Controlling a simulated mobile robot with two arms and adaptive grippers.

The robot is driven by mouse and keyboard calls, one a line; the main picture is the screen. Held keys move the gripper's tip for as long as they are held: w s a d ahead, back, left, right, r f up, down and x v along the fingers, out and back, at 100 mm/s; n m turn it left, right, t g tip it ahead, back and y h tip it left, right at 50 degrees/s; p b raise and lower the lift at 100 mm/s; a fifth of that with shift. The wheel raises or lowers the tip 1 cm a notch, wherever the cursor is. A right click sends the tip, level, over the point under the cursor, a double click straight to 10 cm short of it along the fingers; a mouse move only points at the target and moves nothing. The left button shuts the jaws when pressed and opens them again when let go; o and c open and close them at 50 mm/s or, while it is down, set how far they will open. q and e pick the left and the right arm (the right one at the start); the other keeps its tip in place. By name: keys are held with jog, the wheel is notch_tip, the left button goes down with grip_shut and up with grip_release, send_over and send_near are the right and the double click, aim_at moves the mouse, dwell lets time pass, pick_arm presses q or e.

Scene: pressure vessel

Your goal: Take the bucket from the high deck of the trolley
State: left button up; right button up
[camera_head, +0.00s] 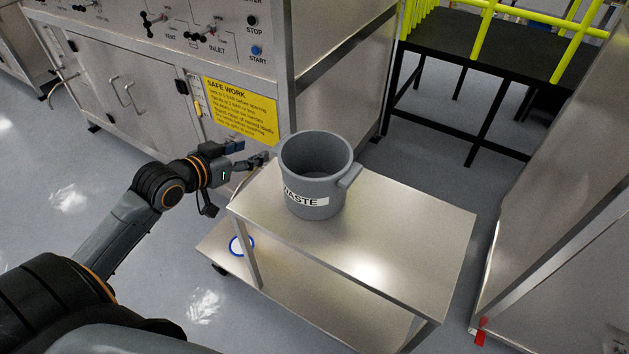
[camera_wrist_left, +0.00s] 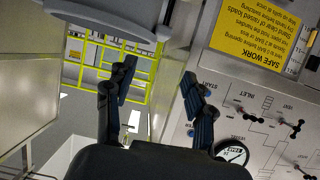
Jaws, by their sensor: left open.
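The grey bucket (camera_head: 314,176), marked WASTE, stands upright on the top deck (camera_head: 410,235) of the steel trolley. A grey lug sticks out from its right side near the rim. My left gripper (camera_head: 250,154) is open and empty, just left of the bucket at about rim height, apart from it. In the left wrist view, the two dark fingers (camera_wrist_left: 160,88) are spread apart, and part of the bucket (camera_wrist_left: 110,18) shows at the top edge, outside the fingers. My right gripper is in neither view.
A control cabinet (camera_head: 140,85) with valves, buttons and a yellow SAFE WORK sign (camera_head: 240,110) stands behind the trolley. A blue-white ring (camera_head: 241,245) lies on the lower deck. A black platform with yellow rails (camera_head: 480,45) is at back right; a steel panel (camera_head: 570,190) stands at right.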

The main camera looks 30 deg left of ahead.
pick_arm(q)
send_near(289, 137)
jog(key=w, duration=0.2)
jog(key=p+x, duration=0.1)
jog(key=x, duration=0.1)
jog(key=p+x, duration=0.1)
jog(key=x, duration=0.1)
jog(key=shift+w+d+f, duration=0.1)
jog(key=shift+w+f, duration=0.05)
jog(key=shift+f, duration=0.35)
jog(key=shift+w+f, duration=0.25)
jog(key=shift+w, duration=0.2)
jog(key=shift+c, duration=0.6)
grip_shut()
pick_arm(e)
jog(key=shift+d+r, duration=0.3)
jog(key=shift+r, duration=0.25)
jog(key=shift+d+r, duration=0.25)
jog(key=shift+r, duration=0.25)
pick_arm(q)
jog(key=shift+r, duration=0.1)
